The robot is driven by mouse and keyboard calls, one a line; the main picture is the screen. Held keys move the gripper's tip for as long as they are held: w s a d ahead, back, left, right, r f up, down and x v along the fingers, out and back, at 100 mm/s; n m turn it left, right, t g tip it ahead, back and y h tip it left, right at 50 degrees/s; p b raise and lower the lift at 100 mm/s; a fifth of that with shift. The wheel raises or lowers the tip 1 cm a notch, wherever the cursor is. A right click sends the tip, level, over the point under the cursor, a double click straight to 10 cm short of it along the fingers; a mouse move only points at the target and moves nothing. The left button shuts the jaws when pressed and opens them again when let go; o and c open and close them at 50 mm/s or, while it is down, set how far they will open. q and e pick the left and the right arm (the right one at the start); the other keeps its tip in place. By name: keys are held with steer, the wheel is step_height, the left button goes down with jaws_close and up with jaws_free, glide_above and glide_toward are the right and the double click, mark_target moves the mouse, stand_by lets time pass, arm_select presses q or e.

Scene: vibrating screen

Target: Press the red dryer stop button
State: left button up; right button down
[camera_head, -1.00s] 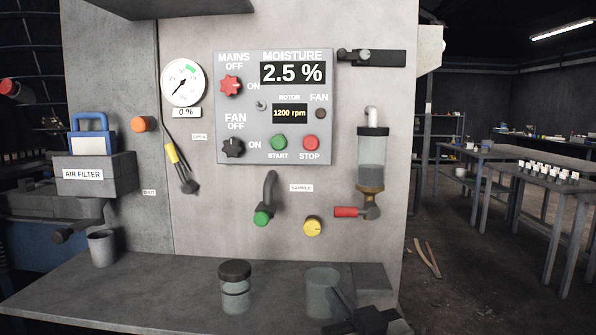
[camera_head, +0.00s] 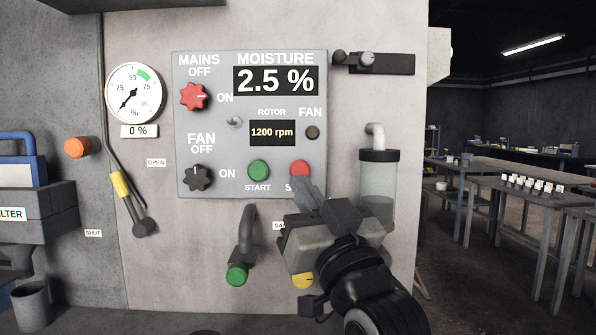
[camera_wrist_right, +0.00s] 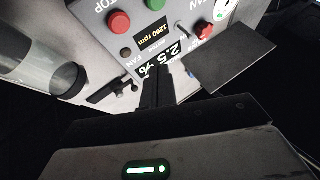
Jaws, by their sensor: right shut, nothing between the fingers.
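The red stop button (camera_head: 300,168) is on the lower right of the grey control panel (camera_head: 215,130). My right gripper (camera_head: 303,186) is shut and empty. Its fingertips point up at the panel just below the button and cover part of the STOP label. I cannot tell whether they touch the panel or the button. In the right wrist view the red button (camera_wrist_right: 119,22) lies up and left of the shut fingers (camera_wrist_right: 153,72), beside the green start button (camera_wrist_right: 129,4). My left gripper is out of view.
The green start button (camera_head: 258,170) sits close to the left. A black fan knob (camera_head: 197,177) and red mains knob (camera_head: 194,96) are further left. A clear cylinder (camera_head: 378,185) stands to the right, and a green-tipped lever (camera_head: 238,273) hangs below.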

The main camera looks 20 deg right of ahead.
mark_target(300, 171)
steer(key=w+d, duration=0.2)
steer(key=w, duration=0.6)
steer(key=shift+w+d, duration=0.2)
steer(key=shift+w, duration=0.1)
stand_by(1.1)
steer(key=shift+w, duration=0.15)
stand_by(0.6)
steer(key=shift+w+d, duration=0.15)
steer(key=shift+w, duration=0.1)
